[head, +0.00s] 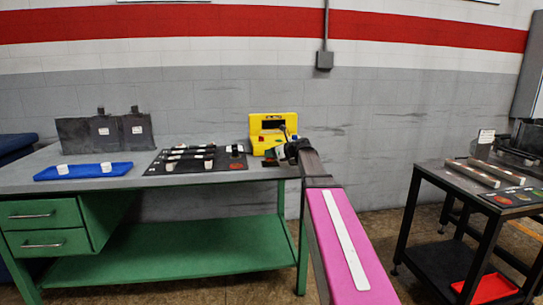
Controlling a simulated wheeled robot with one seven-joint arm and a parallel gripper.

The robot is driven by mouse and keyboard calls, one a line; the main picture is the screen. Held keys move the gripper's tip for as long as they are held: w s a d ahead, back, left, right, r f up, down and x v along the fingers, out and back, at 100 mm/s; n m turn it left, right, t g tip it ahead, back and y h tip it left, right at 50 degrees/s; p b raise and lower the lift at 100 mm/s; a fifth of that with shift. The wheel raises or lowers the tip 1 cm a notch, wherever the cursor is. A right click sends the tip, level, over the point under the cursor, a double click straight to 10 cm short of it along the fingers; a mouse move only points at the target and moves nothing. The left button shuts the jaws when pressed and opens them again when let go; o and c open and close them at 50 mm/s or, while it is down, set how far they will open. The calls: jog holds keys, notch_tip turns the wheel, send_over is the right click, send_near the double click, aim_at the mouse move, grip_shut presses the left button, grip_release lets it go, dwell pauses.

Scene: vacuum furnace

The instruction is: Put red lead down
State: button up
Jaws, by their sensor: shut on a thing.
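My arm reaches forward to the green workbench (215,247), and my gripper (281,153) is at the bench's right end, just in front of a yellow case (272,128). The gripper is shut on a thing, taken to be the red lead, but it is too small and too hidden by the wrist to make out. The yellow case stands on the bench top near its back right corner. I cannot tell whether the held lead touches the bench.
A black mat (196,160) with several tools lies left of the case. A blue mat (83,171) with white pieces and dark upright plates (104,132) are further left. A dark cart (466,186) stands at right. Bare bench top lies between the mats.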

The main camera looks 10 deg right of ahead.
jog(key=shift+f, duration=0.5)
jog(key=shift+f, duration=0.1)
jog(key=o, duration=1)
jog(key=v, duration=1.2)
jog(key=shift+s+d, duration=0.1)
